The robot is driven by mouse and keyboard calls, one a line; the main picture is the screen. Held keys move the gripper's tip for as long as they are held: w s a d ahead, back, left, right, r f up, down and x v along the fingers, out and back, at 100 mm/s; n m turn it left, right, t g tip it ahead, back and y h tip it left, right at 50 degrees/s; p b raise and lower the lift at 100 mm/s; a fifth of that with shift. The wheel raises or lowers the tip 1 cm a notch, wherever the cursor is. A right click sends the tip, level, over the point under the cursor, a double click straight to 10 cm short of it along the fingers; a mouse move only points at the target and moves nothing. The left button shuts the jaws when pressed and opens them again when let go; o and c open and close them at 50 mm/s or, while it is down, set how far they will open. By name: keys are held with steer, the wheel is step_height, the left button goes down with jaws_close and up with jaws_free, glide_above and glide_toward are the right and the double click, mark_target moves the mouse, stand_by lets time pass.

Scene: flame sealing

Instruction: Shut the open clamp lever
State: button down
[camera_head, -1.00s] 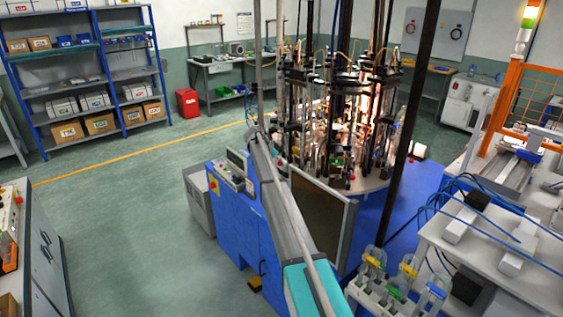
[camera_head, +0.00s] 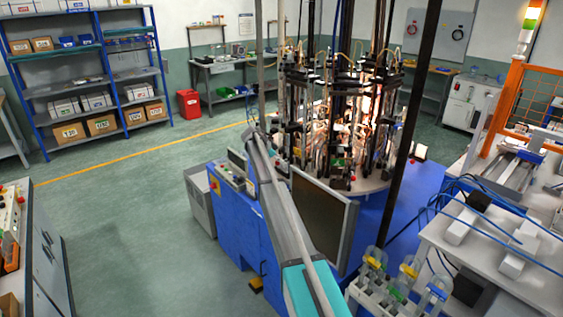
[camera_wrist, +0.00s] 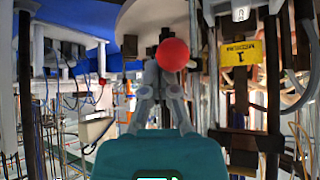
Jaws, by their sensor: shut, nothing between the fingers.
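In the wrist view a round red knob (camera_wrist: 173,54), which looks like the clamp lever's end, sits just beyond and slightly right of the fingertips of my gripper (camera_wrist: 161,68). The gripper is shut and empty. The knob overlaps the fingertip area in the picture; I cannot tell whether they touch. The lever's shaft and its pivot are mostly hidden. A second, smaller red knob (camera_wrist: 102,81) shows further left. In the head view the round sealing machine (camera_head: 340,120) stands beyond my arm; my gripper is not distinguishable there.
A yellow label (camera_wrist: 243,52) is right of the knob, among dark posts and pale hoses. In the head view a monitor (camera_head: 320,215) stands right of my arm, in front of the machine. A rack (camera_head: 385,298) holding clear items is at lower right. The left floor is open.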

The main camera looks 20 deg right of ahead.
steer(key=shift+s+a, duration=0.1)
steer(key=r+p, duration=0.3)
steer(key=w+r+p, duration=0.1)
steer(key=r+p, duration=0.2)
steer(key=shift+w+a+r, duration=0.15)
steer(key=shift+w+r, duration=0.05)
steer(key=shift+w+a+r+p, duration=0.45)
steer(key=shift+w+r+p, duration=0.35)
steer(key=shift+p, duration=0.25)
steer(key=shift+s+a, duration=0.1)
steer(key=shift+s, duration=0.1)
steer(key=s+a+f+n+y+b, duration=0.2)
steer(key=s+a+n, duration=0.4)
steer(key=s, duration=1.2)
steer(key=s+a+f+n+t+y+b, duration=0.1)
steer(key=s+a+f+n+y+b, duration=0.2)
steer(key=s, duration=1.6)
steer(key=s+a+f+n+y+b, duration=0.3)
steer(key=s+a+f+n, duration=0.5)
steer(key=s+a, duration=0.5)
steer(key=s+n, duration=0.2)
steer(key=s, duration=0.4)
steer(key=shift+s+f+n+b, duration=0.25)
steer(key=shift+n+b, duration=0.05)
steer(key=shift+n, duration=0.1)
